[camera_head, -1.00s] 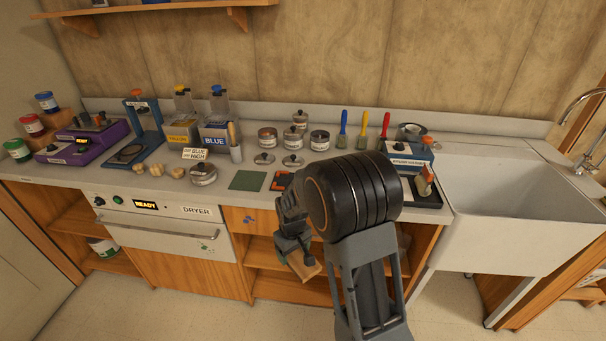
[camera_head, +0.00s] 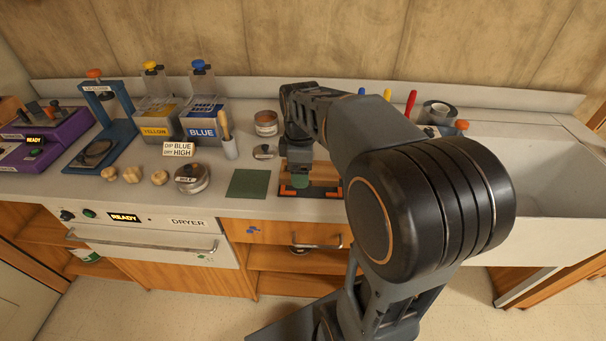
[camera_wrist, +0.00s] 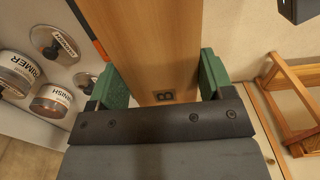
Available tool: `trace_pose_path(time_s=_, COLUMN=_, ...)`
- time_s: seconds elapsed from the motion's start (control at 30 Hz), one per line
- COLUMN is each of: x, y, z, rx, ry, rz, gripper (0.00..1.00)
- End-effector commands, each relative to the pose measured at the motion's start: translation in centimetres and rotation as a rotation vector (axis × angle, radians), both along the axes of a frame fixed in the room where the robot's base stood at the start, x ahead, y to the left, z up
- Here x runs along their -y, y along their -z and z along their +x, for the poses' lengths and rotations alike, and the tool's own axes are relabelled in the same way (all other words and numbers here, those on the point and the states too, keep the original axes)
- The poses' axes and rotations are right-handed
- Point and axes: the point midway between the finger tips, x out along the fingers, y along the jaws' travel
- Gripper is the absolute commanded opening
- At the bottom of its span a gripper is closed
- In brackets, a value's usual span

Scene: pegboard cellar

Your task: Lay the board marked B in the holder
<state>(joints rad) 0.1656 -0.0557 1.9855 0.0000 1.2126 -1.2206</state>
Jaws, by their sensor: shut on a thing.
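My gripper (camera_wrist: 163,82) is shut on the wooden board marked B (camera_wrist: 155,40), with a green finger pad on each side of it. The B mark faces the wrist camera between the fingers. In the head view my gripper (camera_head: 300,181) points down over the holder (camera_head: 289,191), a dark frame with orange corners on the counter. The board (camera_head: 324,172) shows beside my gripper, over the holder and partly hidden by my arm. One orange and black holder edge (camera_wrist: 88,34) runs beside the board in the wrist view. I cannot tell whether the board touches the holder.
A green mat (camera_head: 248,184) lies left of the holder. The dryer (camera_head: 145,232) is below the counter; the sink (camera_head: 550,200) is at the right.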

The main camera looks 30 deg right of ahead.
Motion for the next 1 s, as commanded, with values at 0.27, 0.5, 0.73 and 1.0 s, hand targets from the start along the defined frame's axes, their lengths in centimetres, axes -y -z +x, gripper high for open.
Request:
trace_pose_path(time_s=0.27, x=2.7, y=4.3, z=4.2, rx=-0.004, ry=0.002, rz=0.001, gripper=0.44)
trace_pose_path(time_s=0.5, x=3.5, y=6.1, z=5.6, rx=0.001, ry=0.0, rz=0.0, gripper=0.44)
trace_pose_path(time_s=0.73, x=3.8, y=7.0, z=6.1, rx=-0.001, ry=-0.001, rz=0.0, gripper=0.44)
trace_pose_path(time_s=1.0, x=3.7, y=10.0, z=6.2, rx=0.0, ry=-0.002, rz=0.0, gripper=0.44)
